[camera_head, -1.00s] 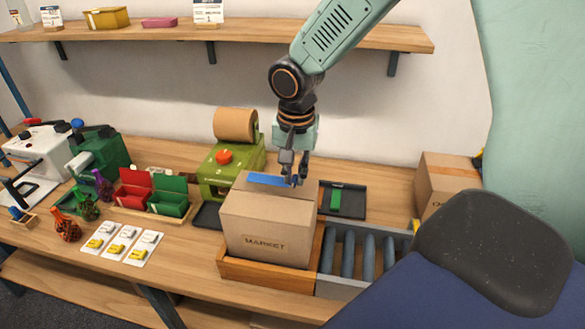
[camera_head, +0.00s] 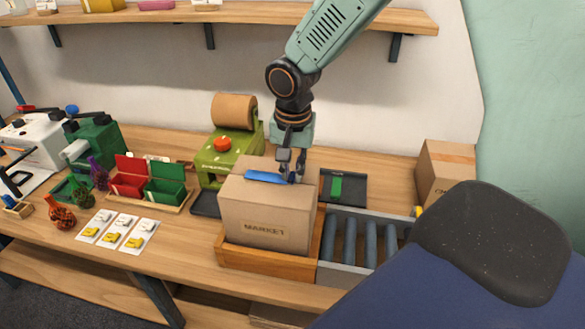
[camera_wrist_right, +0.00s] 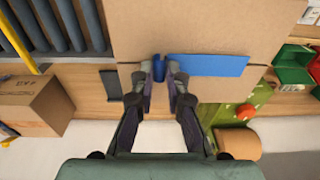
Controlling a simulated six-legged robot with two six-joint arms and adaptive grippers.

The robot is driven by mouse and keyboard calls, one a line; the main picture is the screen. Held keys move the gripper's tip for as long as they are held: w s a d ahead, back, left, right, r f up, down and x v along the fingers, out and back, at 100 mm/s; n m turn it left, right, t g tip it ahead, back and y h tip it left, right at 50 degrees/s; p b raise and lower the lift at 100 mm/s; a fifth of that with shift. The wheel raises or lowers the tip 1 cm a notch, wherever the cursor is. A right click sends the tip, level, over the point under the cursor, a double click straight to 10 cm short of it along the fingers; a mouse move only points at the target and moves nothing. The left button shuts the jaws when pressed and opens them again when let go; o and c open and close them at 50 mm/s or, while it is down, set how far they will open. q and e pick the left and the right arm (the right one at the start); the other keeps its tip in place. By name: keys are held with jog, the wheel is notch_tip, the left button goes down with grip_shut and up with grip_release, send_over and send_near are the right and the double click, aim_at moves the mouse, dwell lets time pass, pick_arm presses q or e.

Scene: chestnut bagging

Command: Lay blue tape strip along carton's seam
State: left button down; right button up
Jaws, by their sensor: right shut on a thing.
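The carton (camera_head: 265,219), a brown box marked MARKET, stands in a wooden tray (camera_head: 262,257). Its top shows close up in the wrist view (camera_wrist_right: 205,25), with a seam line running across it. The blue tape strip (camera_head: 263,176) is at the carton's top, left of my right gripper (camera_head: 290,177). In the wrist view the strip (camera_wrist_right: 208,65) stretches to the right of the fingers, roughly along the seam. My right gripper (camera_wrist_right: 160,72) is shut on the strip's end, where blue shows between the fingertips. I cannot tell whether the strip touches the carton. My left gripper is out of view.
A green tape machine (camera_head: 222,160) with a brown roll stands behind the carton. A roller conveyor (camera_head: 352,242) and a black tray (camera_head: 343,187) lie to the right. Another carton (camera_head: 445,172) stands at the back right. Red and green bins (camera_head: 150,186) stand left.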

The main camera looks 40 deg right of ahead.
jog(key=shift+s+d, duration=0.2)
jog(key=shift+d, duration=0.05)
jog(key=shift+f, duration=0.1)
jog(key=o, duration=0.3)
jog(key=shift+w+a, duration=0.1)
jog(key=shift+w, duration=0.05)
jog(key=o, duration=0.4)
jog(key=shift+o, duration=0.2)
